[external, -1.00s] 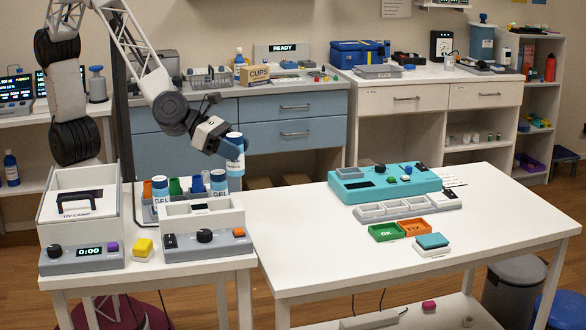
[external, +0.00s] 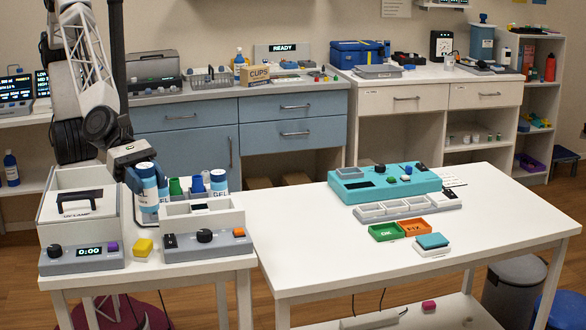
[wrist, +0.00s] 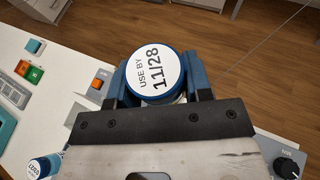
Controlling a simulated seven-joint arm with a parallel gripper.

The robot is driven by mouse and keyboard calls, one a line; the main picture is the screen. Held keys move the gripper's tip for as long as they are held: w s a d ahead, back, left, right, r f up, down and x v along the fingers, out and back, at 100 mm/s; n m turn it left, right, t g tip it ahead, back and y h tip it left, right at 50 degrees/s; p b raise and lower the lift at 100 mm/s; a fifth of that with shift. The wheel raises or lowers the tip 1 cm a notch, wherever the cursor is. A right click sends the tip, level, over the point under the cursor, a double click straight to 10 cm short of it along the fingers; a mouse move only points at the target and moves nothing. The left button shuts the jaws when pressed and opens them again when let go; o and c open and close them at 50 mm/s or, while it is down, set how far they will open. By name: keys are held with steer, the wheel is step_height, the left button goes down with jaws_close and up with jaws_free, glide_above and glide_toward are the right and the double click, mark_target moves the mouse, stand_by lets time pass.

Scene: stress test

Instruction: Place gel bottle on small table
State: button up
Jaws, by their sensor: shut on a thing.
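My gripper (external: 137,180) is shut on a gel bottle (external: 146,188) with a blue cap and a white label. Another gel bottle (external: 219,182) stands at the right of the rack. The smaller white table (external: 205,272) at left carries the rack and devices.
A lidded white box with a timer (external: 90,251) stands left of the held bottle. A knobbed device (external: 205,245) and yellow block (external: 143,247) are in front. The larger white table (external: 305,230) at right has bare room at its left. A teal device (external: 385,185) stands on it.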

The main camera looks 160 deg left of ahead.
steer(key=w+d+m+t+h, duration=0.1)
steer(key=w+d+m+h, duration=0.1)
steer(key=d, duration=1)
steer(key=w+d+m+h, duration=0.3)
steer(key=d+h, duration=0.1)
steer(key=d, duration=0.8)
steer(key=shift+d+r+m+t+h, duration=0.3)
steer(key=shift+d+r+t, duration=0.05)
steer(key=shift+d+t, duration=0.05)
steer(key=shift+r, duration=0.1)
